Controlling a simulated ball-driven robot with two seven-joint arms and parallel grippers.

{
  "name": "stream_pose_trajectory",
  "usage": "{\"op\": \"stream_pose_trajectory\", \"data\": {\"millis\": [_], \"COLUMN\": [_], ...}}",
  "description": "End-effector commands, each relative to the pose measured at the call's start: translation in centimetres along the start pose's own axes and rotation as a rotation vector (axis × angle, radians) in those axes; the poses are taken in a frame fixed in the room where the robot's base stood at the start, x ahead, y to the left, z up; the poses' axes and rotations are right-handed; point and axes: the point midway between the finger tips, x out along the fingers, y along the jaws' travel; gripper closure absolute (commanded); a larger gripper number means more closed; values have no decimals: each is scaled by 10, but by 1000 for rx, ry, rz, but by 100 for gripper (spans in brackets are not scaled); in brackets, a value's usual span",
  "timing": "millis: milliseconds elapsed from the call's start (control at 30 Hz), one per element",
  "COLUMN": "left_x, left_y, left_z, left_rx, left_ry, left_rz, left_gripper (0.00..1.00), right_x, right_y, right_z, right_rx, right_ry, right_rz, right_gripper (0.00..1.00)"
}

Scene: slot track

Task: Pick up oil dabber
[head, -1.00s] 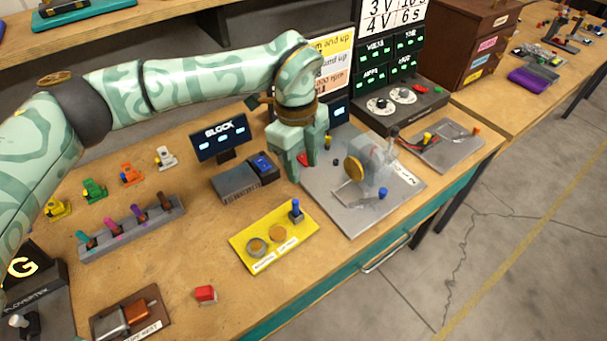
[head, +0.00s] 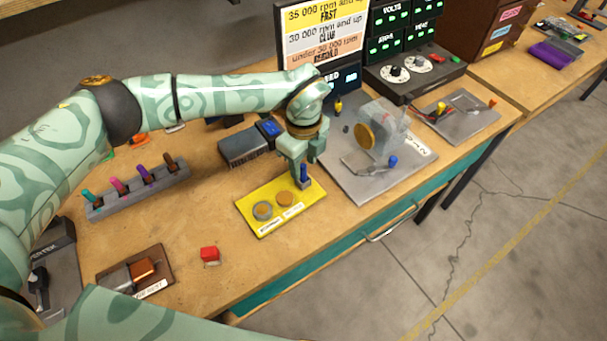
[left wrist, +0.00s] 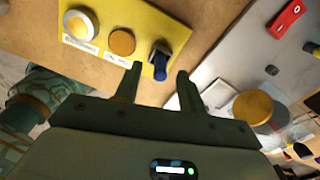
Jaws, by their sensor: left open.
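The oil dabber, taken to be the small upright piece with a blue handle (head: 304,172), stands in a dark holder at the back right corner of the yellow mat (head: 254,220). My left gripper (head: 303,160) is open and points down just above it. In the left wrist view, the blue handle (left wrist: 160,69) shows between the two spread fingertips (left wrist: 160,75), with a gap on each side. Contact is not visible. My right gripper is not in view.
The mat also holds a round tin (head: 263,210) and an orange-brown disc (head: 285,198). To the right is a grey plate (head: 350,185) with a motor rig and another blue knob (head: 392,160). A blue-grey box (head: 242,147) stands behind the mat.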

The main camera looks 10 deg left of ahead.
Motion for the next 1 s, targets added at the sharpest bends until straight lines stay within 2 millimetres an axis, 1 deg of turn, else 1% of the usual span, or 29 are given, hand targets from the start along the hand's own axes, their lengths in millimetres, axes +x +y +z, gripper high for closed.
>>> {"op": "stream_pose_trajectory", "data": {"millis": [33,100,333,367,400,467,500,833,933,1000], "left_x": [12,20,21,21,21,21,21,19,13,5], "left_y": [0,0,0,0,0,0,0,0,0,-1], "left_z": [0,0,0,0,0,0,0,0,0,0], "left_rx": [-1,-1,0,0,0,0,0,0,0,0], "left_ry": [1,1,1,1,1,1,1,0,0,-1], "left_rz": [3,3,0,0,0,0,0,0,-1,-2], "left_gripper": [60,60,60,68,79,96,100,100,100,100], "right_x": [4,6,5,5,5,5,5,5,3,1], "right_y": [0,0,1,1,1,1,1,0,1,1], "right_z": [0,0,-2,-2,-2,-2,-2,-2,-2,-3], "right_rx": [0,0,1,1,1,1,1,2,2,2], "right_ry": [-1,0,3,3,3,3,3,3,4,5], "right_rz": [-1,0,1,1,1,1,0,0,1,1], "right_gripper": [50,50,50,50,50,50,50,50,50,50]}}
